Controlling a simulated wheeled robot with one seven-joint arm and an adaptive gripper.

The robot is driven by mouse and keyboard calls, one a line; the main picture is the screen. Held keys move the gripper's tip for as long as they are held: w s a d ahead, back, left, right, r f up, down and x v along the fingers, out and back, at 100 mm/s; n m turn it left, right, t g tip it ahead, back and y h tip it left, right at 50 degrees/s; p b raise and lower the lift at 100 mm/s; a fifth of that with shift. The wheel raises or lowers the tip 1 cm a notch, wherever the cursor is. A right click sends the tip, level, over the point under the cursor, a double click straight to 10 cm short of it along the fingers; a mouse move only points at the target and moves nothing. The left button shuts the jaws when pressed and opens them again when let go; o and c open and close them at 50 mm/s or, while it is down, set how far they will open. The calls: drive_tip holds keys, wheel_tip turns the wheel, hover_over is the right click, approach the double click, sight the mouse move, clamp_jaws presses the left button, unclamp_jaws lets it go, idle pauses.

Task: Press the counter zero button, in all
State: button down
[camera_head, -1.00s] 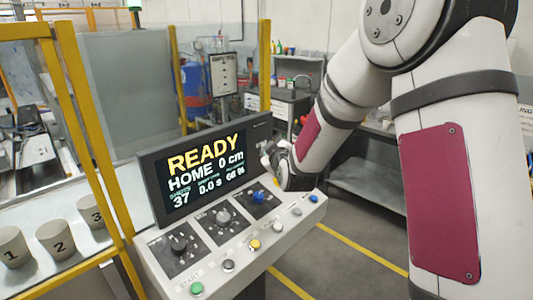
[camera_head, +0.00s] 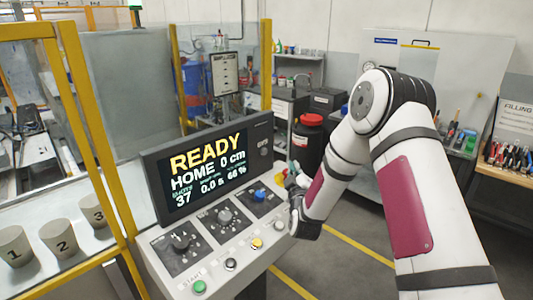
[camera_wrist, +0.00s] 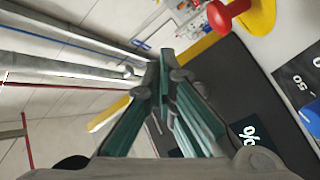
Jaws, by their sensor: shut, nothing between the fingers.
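The control console has a dark display (camera_head: 208,165) reading READY, HOME 0 cm, 37, 0.0 s and a percentage. On its sloping panel sit dials and a row of buttons: green (camera_head: 199,286) by the START label, black (camera_head: 230,264), yellow (camera_head: 257,244) and grey (camera_head: 276,227). I cannot read which one is the counter zero button. A blue knob (camera_head: 260,195) sits higher up. My gripper (camera_head: 294,172) is at the console's right end, partly hidden by my arm. In the wrist view my gripper's teal fingers (camera_wrist: 166,65) are together and empty, beside the display edge.
A red mushroom button (camera_wrist: 227,14) on a yellow base is close to my gripper. Yellow guard posts (camera_head: 95,130) stand left of the console, near several numbered cups (camera_head: 55,238). A black drum with a red lid (camera_head: 309,140) stands behind.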

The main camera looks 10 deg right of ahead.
sight(265, 152)
drive_tip(key=w+a+b, duration=0.4)
drive_tip(key=w+a, duration=0.1)
drive_tip(key=w, duration=0.2)
drive_tip(key=shift+a, duration=0.15)
drive_tip(key=shift+w, duration=0.15)
idle(1.5)
drive_tip(key=shift+w+a+b, duration=0.25)
drive_tip(key=shift+b, duration=0.05)
drive_tip(key=shift+w+a, duration=0.25)
drive_tip(key=shift+w, duration=0.15)
idle(0.8)
drive_tip(key=shift+s, duration=0.15)
drive_tip(key=shift+s+d, duration=0.5)
drive_tip(key=shift+s, duration=0.1)
drive_tip(key=shift+p, duration=0.3)
